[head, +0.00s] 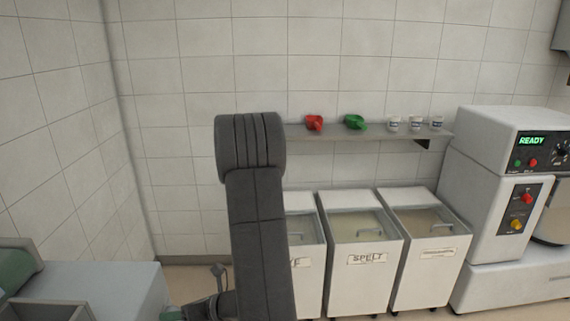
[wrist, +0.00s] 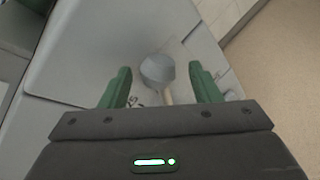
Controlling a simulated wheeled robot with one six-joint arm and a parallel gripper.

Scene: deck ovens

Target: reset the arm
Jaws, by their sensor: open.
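My gripper (wrist: 160,85) shows in the wrist view with its two green fingers spread wide apart. It is open, and nothing is clamped between the fingers. Beyond the fingertips lies a small grey round-headed object with a pale handle (wrist: 158,70), on or above a light grey surface; I cannot tell whether it touches the fingers. In the head view my dark arm stands upright in the middle and hides part of the shelf and the left bin. The gripper's fingers are not clear in the head view.
A grey counter (head: 120,285) stands at lower left. Lidded white bins, one labelled SPELT (head: 365,275), stand under a wall shelf (head: 370,133) with a red scoop (head: 314,122), a green scoop (head: 355,121) and small cups (head: 415,124). A machine reading READY (head: 505,150) stands at right.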

